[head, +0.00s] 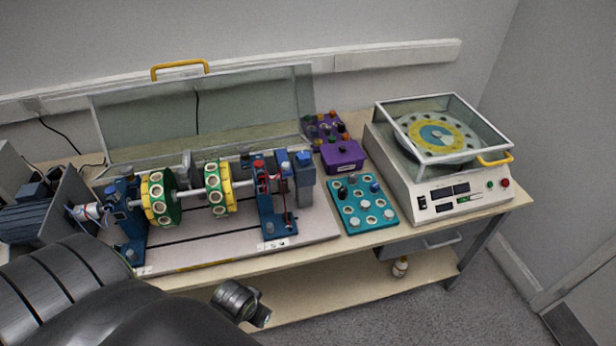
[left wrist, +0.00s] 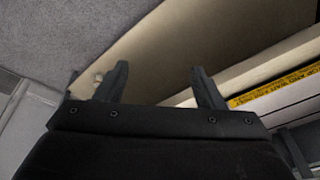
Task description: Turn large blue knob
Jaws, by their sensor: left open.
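A blue block-like cap (head: 304,157) tops a grey-blue post at the right end of the rotor rig; it may be the large blue knob, but its shape is too small to be sure. A smaller blue knob (head: 375,187) sits on the teal board (head: 348,217). My left gripper (left wrist: 160,88) is open and empty, its two dark fingers apart. In the left wrist view it is over the pale table edge, near a yellow label strip, with no knob between the fingers. Its fingers cannot be made out in the head view. My right gripper is not in view.
The rig has yellow-green discs (head: 160,198) on a shaft and a raised clear cover (head: 150,122) behind. A purple box (head: 343,156) and a white balancing machine (head: 465,200) stand to the right. A small bottle (head: 400,267) stands on the lower shelf.

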